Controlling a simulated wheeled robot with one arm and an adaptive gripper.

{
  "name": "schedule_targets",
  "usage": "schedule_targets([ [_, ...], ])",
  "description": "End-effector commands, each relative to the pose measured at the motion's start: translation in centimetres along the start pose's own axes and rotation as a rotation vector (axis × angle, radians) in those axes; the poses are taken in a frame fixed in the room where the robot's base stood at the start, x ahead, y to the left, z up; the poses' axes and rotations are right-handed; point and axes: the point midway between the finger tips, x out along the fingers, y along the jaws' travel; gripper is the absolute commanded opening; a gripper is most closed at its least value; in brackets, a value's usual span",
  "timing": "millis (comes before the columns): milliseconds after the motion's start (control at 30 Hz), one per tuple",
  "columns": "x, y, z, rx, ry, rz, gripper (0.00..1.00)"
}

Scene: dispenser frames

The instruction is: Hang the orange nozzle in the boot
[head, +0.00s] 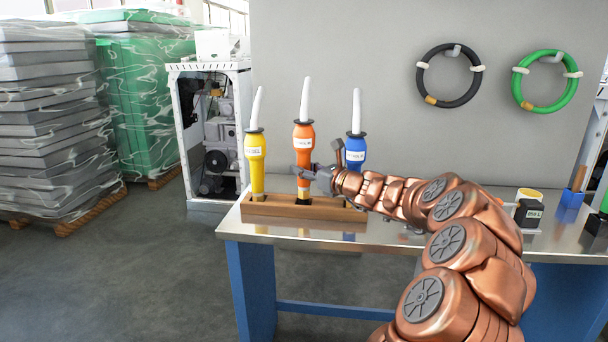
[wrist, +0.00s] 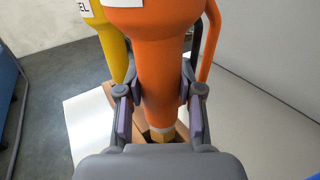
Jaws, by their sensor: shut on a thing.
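The orange nozzle (head: 304,150) stands upright, white spout up, between the yellow nozzle (head: 255,160) and the blue nozzle (head: 355,150). My gripper (head: 316,172) is shut on the orange nozzle's lower body, coming from the right. In the wrist view the fingers (wrist: 160,110) flank the orange nozzle (wrist: 158,70), with its brass end (wrist: 162,134) below them. That end is at the wooden rack (head: 290,226) on the table. I cannot tell whether it is seated in its boot, as the gripper body hides part of the rack.
The metal table (head: 400,238) has a black box (head: 528,213) and a blue block (head: 570,198) on its right side. A black hose coil (head: 424,78) and a green hose coil (head: 518,88) hang on the grey wall. My arm crosses above the table's middle.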

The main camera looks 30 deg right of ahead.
Motion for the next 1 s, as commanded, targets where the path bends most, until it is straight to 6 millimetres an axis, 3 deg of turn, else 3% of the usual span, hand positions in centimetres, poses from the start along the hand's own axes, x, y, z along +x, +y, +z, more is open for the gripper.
schedule_targets([
  [67, -0.1, 0.0, 1.5, -0.003, -0.005, -0.001, 0.0],
  [367, -2.5, 1.8, 1.4, 0.002, -0.007, 0.0, 0.0],
  [1000, -10.7, 8.2, 2.3, 0.001, -0.004, -0.001, 0.0],
])
